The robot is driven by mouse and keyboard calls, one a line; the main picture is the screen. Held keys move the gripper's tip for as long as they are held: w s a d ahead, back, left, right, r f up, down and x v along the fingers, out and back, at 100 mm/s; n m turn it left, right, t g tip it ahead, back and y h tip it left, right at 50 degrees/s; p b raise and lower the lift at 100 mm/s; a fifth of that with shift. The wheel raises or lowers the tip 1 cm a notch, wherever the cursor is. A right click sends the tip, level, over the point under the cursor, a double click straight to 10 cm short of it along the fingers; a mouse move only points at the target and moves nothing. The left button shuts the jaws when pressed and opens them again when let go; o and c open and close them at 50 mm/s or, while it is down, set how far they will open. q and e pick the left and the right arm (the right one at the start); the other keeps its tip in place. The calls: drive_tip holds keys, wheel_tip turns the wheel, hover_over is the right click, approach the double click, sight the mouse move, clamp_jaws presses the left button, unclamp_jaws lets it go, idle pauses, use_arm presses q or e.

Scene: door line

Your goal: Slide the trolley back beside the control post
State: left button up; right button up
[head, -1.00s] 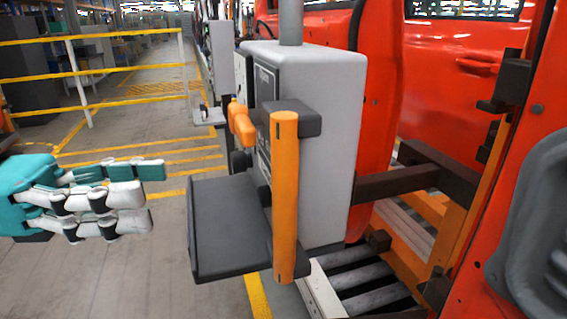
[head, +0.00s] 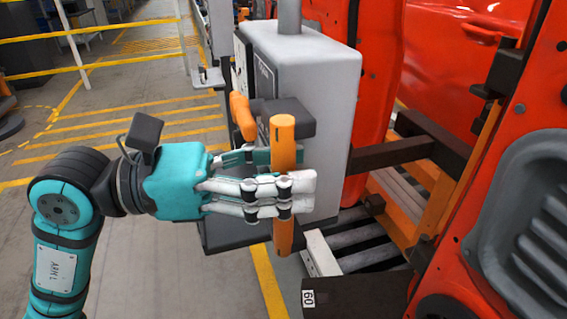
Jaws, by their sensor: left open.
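A grey control box (head: 335,95) hangs on a grey pole in the middle of the head view. A vertical orange bar handle (head: 283,133) stands in front of it on a dark bracket. My left gripper (head: 297,180) is open at this handle. Its white fingers cross in front of the bar, and a teal part shows behind it. The fingers hide the bar's middle; I cannot tell whether they touch it. I cannot tell which part here is the trolley. My right gripper is not in view.
A red car door panel (head: 540,130) stands close on the right. Dark rails and an orange frame (head: 400,215) lie between it and the box. A smaller orange handle (head: 242,116) is at the box's left. The striped floor at left is open, with yellow railings beyond.

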use_arm(q)
clamp_jaws()
drive_tip(key=shift+d, duration=0.4)
idle(0.4)
